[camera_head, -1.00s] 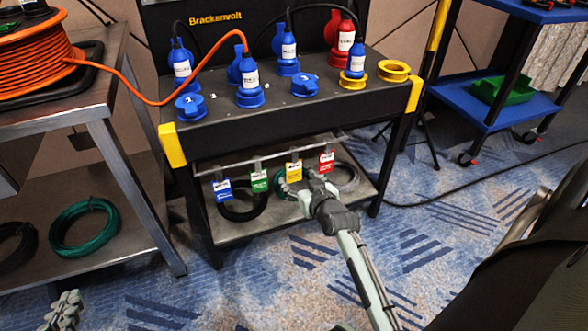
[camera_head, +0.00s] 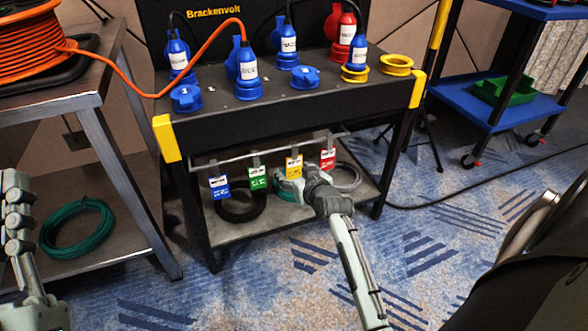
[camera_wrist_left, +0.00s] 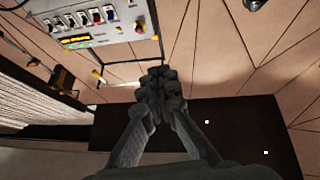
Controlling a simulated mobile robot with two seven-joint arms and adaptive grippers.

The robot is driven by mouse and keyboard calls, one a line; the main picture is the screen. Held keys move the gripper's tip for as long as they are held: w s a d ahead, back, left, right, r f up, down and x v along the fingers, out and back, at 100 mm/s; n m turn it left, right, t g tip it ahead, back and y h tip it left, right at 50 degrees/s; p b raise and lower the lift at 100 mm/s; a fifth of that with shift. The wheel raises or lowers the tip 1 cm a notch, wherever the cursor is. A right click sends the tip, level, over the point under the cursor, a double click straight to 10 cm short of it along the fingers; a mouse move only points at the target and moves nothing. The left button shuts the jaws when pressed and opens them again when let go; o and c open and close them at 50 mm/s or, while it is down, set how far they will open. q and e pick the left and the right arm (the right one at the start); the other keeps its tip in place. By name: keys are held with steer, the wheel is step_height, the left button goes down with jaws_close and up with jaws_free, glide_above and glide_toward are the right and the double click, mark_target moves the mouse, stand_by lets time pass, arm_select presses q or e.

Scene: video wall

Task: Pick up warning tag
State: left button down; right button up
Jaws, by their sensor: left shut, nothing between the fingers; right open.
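Blue (camera_head: 219,187), green (camera_head: 257,179), yellow (camera_head: 293,166) and red (camera_head: 327,159) tags hang from a rail under the panel stand. Their print is too small to read, so I cannot tell which is the warning tag. My right gripper (camera_head: 298,181) is open just below the yellow tag, between the green and red ones; I see no tag clearly held, and contact cannot be told. My left gripper (camera_head: 16,195) is raised at the left edge of the head view, away from the tags. In the left wrist view its fingers (camera_wrist_left: 158,82) are shut and empty.
Coiled cables (camera_head: 240,207) lie on the stand's lower shelf (camera_head: 228,234) behind the tags. The stand's top (camera_head: 330,88) carries blue, red and yellow connectors. A bench (camera_head: 75,97) with an orange cable reel (camera_head: 35,42) stands left. A blue cart (camera_head: 455,97) stands right.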

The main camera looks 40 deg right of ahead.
steer(key=shift+w, duration=0.15)
arm_select(q)
steer(key=shift+s+a+r+t, duration=0.1)
steer(key=shift+s+r+t, duration=0.15)
steer(key=shift+r+t, duration=0.15)
arm_select(e)
steer(key=c, duration=1.1)
